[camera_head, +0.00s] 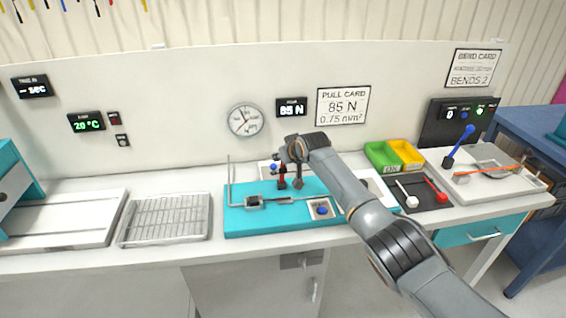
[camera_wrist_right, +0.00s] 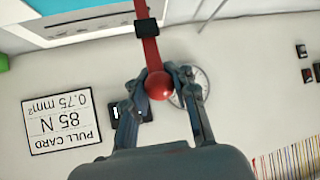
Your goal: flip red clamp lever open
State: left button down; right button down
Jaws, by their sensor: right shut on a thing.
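The red clamp lever (camera_wrist_right: 149,48) ends in a red ball knob (camera_wrist_right: 160,85) and has a black collar farther along its arm. My right gripper (camera_wrist_right: 168,80) is shut on the lever at its knob, with one finger on each side. In the head view the red lever (camera_head: 282,169) rises above the teal fixture (camera_head: 248,219), partly hidden by my right gripper (camera_head: 290,172) and wrist. My left gripper is out of view.
The fixture holds a metal rod, a black block (camera_head: 254,201) and a blue button (camera_head: 322,210). A wire rack (camera_head: 166,219) lies to the left. Green (camera_head: 381,156) and yellow (camera_head: 406,153) bins stand right. A dark tray with red- and white-ended tools (camera_head: 424,197) lies before them.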

jog(key=shift+w+r, duration=0.25)
jog(key=shift+r, duration=0.3)
jog(key=c, duration=1.6)
grip_release()
jog(key=shift+d, duration=0.1)
jog(key=o, duration=0.5)
jog(key=shift+s+d, duration=0.1)
jog(key=shift+s, duration=0.1)
jog(key=shift+o, duration=0.2)
jog(key=shift+f, duration=0.25)
jog(key=v, duration=1.2)
jog(key=shift+s, duration=0.2)
